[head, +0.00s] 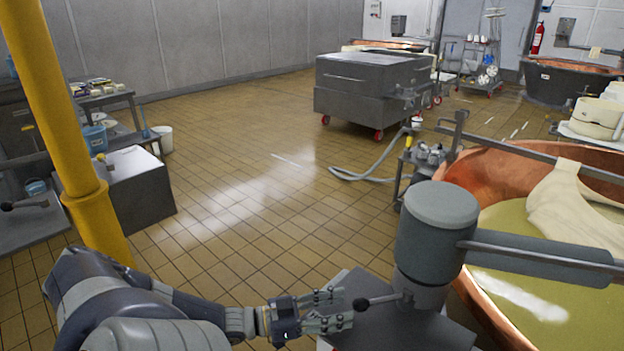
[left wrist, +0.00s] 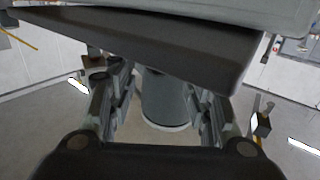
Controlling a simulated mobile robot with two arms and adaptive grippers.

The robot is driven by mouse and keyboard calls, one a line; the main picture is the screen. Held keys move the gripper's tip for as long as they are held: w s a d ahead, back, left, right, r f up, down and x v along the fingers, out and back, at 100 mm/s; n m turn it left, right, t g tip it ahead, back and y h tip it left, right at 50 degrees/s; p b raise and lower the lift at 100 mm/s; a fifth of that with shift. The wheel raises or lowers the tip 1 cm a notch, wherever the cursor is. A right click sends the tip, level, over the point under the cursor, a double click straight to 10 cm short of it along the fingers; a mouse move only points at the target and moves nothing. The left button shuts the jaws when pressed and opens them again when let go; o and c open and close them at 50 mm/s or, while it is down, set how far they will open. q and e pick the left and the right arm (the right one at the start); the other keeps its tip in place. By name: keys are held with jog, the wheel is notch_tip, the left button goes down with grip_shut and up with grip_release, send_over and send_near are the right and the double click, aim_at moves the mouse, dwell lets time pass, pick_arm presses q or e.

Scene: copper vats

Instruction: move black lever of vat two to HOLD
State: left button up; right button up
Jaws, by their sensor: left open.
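A black lever (head: 361,304) with a round dark knob sticks out to the left from the grey cylindrical post (head: 436,235) beside the copper vat (head: 488,172). No vat number or HOLD mark is readable. My left gripper (head: 347,306) is open, its two fingers pointing right, with the tips just left of the knob; I cannot tell whether they touch it. In the left wrist view, the open fingers (left wrist: 160,105) frame a grey cylinder, and a dark slab (left wrist: 150,45) covers the upper part. The lever is not clearly seen there. My right gripper is not in view.
A yellow pole (head: 62,120) stands left, near my left arm. A horizontal bar (head: 540,160) crosses the vat. Another black-knobbed lever (head: 8,206) is at the far left. A grey wheeled bin (head: 360,90) stands behind a hose (head: 365,178).

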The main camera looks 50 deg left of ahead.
pick_arm(q)
jog(key=shift+v, duration=3)
